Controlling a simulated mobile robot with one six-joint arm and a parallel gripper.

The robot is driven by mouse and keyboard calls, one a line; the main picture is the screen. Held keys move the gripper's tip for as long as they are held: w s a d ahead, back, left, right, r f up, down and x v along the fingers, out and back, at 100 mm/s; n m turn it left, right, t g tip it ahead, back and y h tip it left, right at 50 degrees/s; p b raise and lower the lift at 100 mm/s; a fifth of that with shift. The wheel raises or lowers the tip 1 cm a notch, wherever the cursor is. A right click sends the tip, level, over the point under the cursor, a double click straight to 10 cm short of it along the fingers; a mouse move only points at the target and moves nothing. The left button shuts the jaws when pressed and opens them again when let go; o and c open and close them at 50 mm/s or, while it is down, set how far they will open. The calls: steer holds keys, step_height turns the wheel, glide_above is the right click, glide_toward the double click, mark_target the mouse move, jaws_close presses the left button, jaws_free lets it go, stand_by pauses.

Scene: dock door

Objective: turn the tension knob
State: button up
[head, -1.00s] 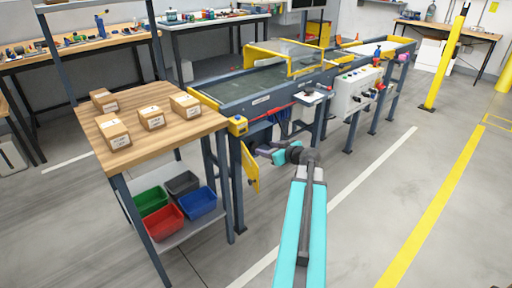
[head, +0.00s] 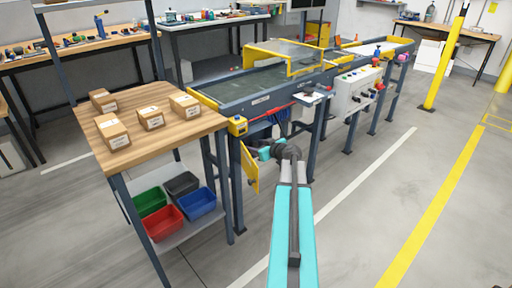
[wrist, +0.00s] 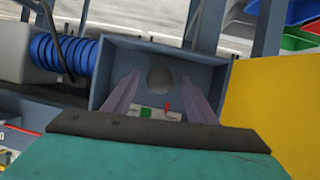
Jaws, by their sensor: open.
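A grey, round knob (wrist: 160,82) sits on the back wall of an open grey box (wrist: 218,70) in the wrist view; I take it to be the tension knob. My gripper (wrist: 160,94) is open, with one purple finger on each side of the knob in the picture. I cannot tell whether the fingers touch it. In the head view the wrist end of my arm (head: 266,151) is at the yellow door under the conveyor's near end, and the knob and fingertips are hidden there.
The yellow door (head: 250,170) stands open, close on the right in the wrist view (wrist: 275,110). A white plate with green and red parts (wrist: 155,114) lies below the knob. A blue ribbed hose (wrist: 62,55) is at left. A table with boxes (head: 145,95) stands beside the conveyor.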

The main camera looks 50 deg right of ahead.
steer(key=c, duration=1.1)
steer(key=shift+o, duration=0.2)
steer(key=shift+y, duration=0.3)
steer(key=shift+d+m+y+b, duration=0.2)
steer(key=shift+m+y+b, duration=0.3)
steer(key=shift+m, duration=0.6)
steer(key=m+y, duration=0.2)
steer(key=m, duration=0.1)
steer(key=shift+d, duration=0.15)
steer(key=m+t+y, duration=0.1)
steer(key=m+y, duration=0.1)
steer(key=m, duration=0.1)
steer(key=shift+d+f+p, duration=0.1)
steer(key=shift+d+p, duration=0.05)
steer(key=shift+p, duration=0.15)
steer(key=shift+f+m+t+y+p, duration=0.1)
steer(key=shift+m+t+y+p, duration=0.55)
steer(key=shift+m, duration=0.85)
